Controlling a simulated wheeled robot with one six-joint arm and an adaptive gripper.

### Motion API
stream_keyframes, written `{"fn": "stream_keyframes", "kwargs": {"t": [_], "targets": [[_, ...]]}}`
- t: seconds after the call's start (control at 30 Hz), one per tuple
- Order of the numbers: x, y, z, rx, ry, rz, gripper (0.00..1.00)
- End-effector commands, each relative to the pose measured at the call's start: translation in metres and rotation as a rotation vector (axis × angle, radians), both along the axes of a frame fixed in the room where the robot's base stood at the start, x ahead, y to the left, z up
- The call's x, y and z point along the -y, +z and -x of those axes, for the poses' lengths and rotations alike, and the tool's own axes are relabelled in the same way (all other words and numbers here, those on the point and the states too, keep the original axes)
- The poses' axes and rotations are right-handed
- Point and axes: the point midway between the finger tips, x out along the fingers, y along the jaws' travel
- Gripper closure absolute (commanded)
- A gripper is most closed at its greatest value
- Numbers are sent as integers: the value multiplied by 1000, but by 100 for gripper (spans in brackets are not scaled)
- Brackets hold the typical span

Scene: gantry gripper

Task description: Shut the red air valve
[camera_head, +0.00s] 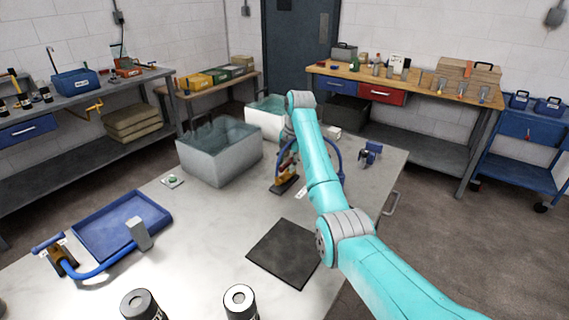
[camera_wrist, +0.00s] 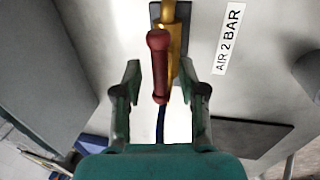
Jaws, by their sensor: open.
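In the wrist view the red valve handle (camera_wrist: 159,68) points along the picture's vertical, roughly in line with the yellow valve body (camera_wrist: 177,45) beside and partly under it. My gripper (camera_wrist: 160,78) is open, with one finger on each side of the handle and a visible gap on both sides. I cannot tell how the fingers' height compares with the handle's. A label reading "AIR 2 BAR" (camera_wrist: 229,38) lies to the right. In the head view the valve's dark base (camera_head: 284,184) shows on the bench, while my arm hides most of the gripper.
A blue hose (camera_head: 337,160) arcs by the valve. Grey tubs (camera_head: 222,167) stand to its left and behind. A dark mat (camera_head: 284,253) lies flat in front. A small blue device (camera_head: 371,152) stands to the right. A blue tray (camera_head: 122,225) is at the bench's left.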

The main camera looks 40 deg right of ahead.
Motion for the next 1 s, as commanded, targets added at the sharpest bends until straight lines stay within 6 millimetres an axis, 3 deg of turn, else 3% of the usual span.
{"fn": "stream_keyframes", "kwargs": {"t": [0.03, 0.2, 0.67, 1.0], "targets": [[0, 0, 0, 0, 0, 0, 59], [0, 0, 0, 0, 0, 0, 100], [-1, 0, -1, 1, -53, 1, 100], [-1, 0, -1, 3, -297, 1, 100]]}}
